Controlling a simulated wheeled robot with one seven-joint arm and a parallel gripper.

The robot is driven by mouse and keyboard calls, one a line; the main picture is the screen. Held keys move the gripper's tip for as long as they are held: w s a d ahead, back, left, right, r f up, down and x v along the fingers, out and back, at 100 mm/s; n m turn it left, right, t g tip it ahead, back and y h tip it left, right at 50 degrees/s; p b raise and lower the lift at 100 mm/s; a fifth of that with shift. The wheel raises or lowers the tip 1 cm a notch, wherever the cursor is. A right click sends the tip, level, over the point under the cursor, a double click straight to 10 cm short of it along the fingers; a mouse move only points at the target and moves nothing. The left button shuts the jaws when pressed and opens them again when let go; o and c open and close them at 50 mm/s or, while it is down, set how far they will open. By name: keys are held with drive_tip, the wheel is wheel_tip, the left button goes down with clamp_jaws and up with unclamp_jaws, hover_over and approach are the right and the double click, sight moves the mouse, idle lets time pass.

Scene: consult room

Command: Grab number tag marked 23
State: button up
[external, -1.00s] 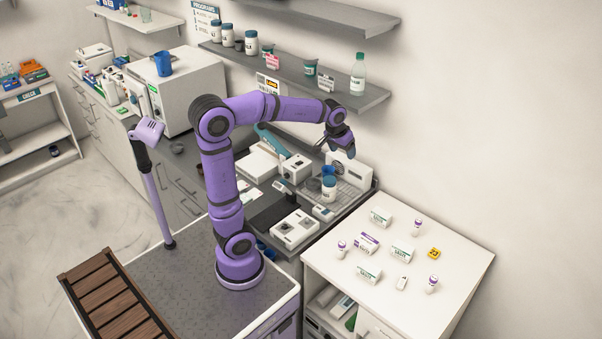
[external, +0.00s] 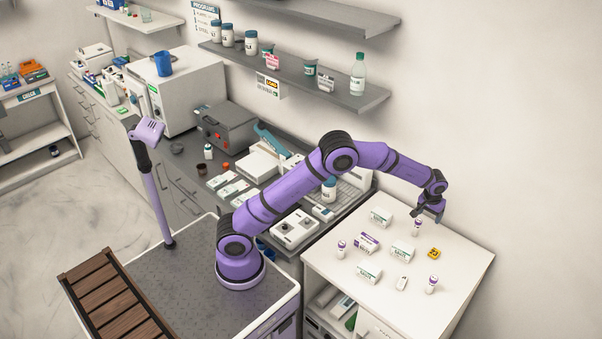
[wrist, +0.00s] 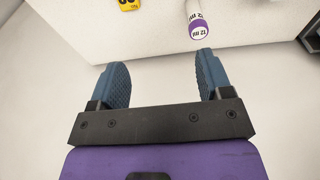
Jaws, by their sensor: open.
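A small yellow tag (external: 434,253) with dark marks lies on the right part of the white cabinet top (external: 455,268). In the wrist view, part of this yellow tag (wrist: 129,4) shows at the top edge, cut off. Its number cannot be read with certainty. My gripper (external: 430,213) is above the far right part of the cabinet top, behind and above the tag, and not touching it. In the wrist view, its two blue fingers (wrist: 161,64) are spread apart with nothing between them.
White-and-purple vials (external: 417,227) stand near the tag; one vial (wrist: 197,20) shows ahead of the right finger. Several small boxes (external: 402,251) and a white device (external: 401,284) lie left of the tag. The wall is close behind the cabinet.

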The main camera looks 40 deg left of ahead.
approach(435, 252)
drive_tip(key=f, duration=0.3)
drive_tip(key=w+f, duration=0.1)
drive_tip(key=f, duration=0.5)
drive_tip(key=shift+w, duration=0.35)
drive_tip(key=shift+r, duration=0.1)
drive_tip(key=c, duration=1)
